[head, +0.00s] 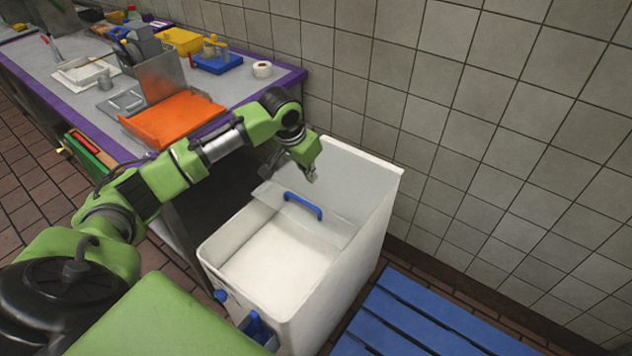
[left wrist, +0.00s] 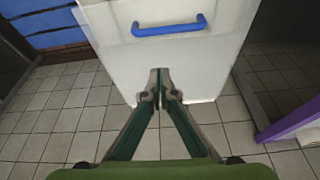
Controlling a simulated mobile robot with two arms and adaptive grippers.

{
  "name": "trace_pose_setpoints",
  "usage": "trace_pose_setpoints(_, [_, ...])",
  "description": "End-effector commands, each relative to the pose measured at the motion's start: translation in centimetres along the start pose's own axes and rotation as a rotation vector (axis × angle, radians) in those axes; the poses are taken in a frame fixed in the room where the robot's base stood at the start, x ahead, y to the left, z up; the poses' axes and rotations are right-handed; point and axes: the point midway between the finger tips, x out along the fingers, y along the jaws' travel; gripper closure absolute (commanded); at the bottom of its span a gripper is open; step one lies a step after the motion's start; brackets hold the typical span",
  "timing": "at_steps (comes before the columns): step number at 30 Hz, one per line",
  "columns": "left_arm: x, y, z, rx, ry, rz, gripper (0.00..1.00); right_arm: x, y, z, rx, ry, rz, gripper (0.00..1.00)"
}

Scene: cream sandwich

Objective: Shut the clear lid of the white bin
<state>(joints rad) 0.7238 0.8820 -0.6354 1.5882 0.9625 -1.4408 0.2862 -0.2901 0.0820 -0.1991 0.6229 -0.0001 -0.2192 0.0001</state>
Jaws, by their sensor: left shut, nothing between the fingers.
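The white bin (head: 345,275) stands on the floor between the counter and the wall. Its clear lid (head: 325,229) shows at the rear of the opening, with a blue handle (head: 303,205); its exact tilt is hard to tell. The front part of the opening is uncovered, showing a pale inside. My left gripper (head: 311,178) is shut and empty, above the rear part of the bin, behind the handle. My right gripper is out of view.
A counter with a purple edge (head: 290,82) stands at the left, carrying an orange tray (head: 175,118) and several containers. A tiled wall (head: 480,130) rises behind the bin. A blue slatted pallet (head: 430,320) lies to the right.

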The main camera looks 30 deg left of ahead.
Motion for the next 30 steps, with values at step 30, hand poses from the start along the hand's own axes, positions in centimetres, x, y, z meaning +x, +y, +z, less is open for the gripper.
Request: trace_pose_setpoints(30, [8.1,-1.7,2.3,-0.036,0.006,-0.008,1.0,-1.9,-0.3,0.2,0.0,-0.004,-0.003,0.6])
